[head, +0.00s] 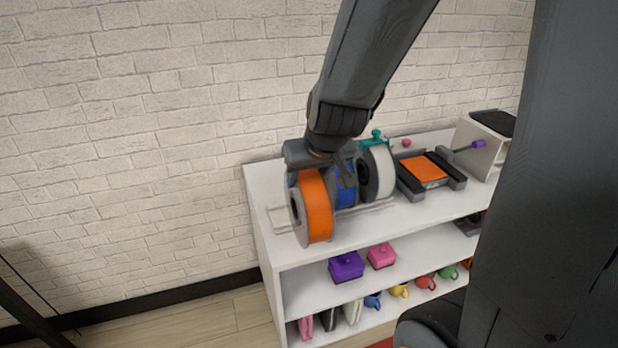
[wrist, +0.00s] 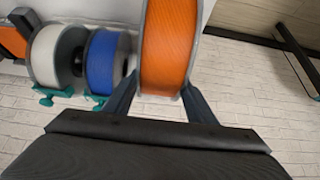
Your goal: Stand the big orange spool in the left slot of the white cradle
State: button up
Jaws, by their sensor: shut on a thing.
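The big orange spool (head: 318,206) is upright in my gripper (head: 308,172), at the left end of the shelf top in the head view. In the wrist view the orange spool (wrist: 168,45) fills the upper middle, between the two fingers of my gripper (wrist: 160,95). The white cradle (head: 279,218) shows as a pale low frame on the shelf top, partly hidden behind the spool. I cannot tell whether the spool touches it. A blue spool (head: 345,193) and a white spool (head: 382,172) stand to the right; they also show in the wrist view, blue (wrist: 104,62) and white (wrist: 52,57).
The white shelf unit (head: 262,235) stands against a brick wall. A printer-like device with an orange plate (head: 424,169) and a grey box (head: 476,146) are further right on top. Purple (head: 346,266) and pink (head: 382,256) boxes sit on the lower shelf. Teal brackets (wrist: 52,95) lie by the spools.

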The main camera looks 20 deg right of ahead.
jog(key=shift+w+r+p, duration=0.2)
jog(key=shift+w+p, duration=1)
jog(key=shift+w, duration=3.2)
jog(key=shift+w+f+b, duration=0.35)
jog(key=shift+w+f, duration=0.45)
jog(key=shift+w, duration=0.3)
jog(key=shift+w+f+b, duration=0.35)
jog(key=shift+w+f, duration=0.45)
jog(key=shift+w, duration=0.25)
